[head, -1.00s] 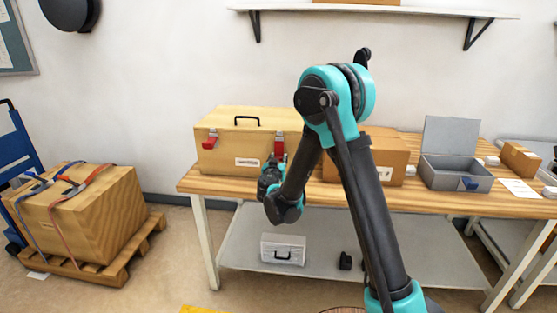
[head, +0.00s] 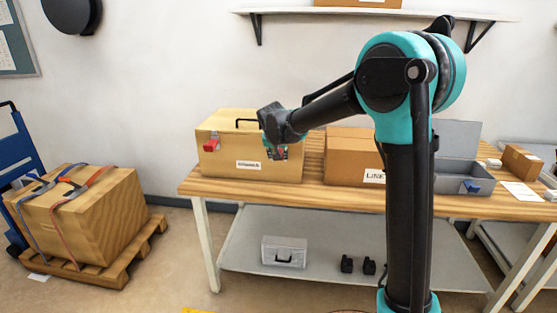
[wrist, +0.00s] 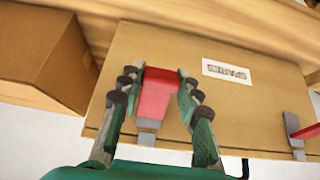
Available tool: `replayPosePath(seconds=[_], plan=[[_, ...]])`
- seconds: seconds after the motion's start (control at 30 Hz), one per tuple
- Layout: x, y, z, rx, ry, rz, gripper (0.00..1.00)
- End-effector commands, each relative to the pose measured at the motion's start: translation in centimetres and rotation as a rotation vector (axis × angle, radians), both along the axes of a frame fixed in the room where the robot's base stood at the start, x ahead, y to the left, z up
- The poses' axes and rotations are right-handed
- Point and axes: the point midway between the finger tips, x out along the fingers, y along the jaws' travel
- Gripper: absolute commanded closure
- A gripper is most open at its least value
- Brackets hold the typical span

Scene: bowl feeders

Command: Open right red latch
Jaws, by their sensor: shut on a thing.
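A light wooden chest (head: 225,168) stands at the left of the workbench, with a label and a black lid handle. Its right red latch (wrist: 155,92) lies between my gripper's fingers in the wrist view, with a grey metal plate (wrist: 148,125) at its end. My gripper (wrist: 157,82) is shut on this latch. In the head view my gripper (head: 277,152) is at the chest's right front and hides most of the latch. The left red latch (head: 211,145) is apart from my gripper; it also shows in the wrist view (wrist: 297,130).
A cardboard box (head: 350,160) stands right of the chest, with a gap between. A grey open-lidded box (head: 455,182) is farther right. A small case (head: 284,252) sits on the lower shelf. A strapped crate (head: 80,215) on a pallet stands left of the bench.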

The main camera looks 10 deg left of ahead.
Motion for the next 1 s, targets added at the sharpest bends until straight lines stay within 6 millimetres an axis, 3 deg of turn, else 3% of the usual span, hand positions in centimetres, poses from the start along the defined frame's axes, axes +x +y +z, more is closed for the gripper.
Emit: replayPosePath(seconds=[0.43, 1.0], plan=[[-0.1, 0.0, 1.9, 0.009, 0.284, -0.002, 1.0], [-0.1, 0.0, 2.3, 0.011, 0.352, -0.001, 1.0]])
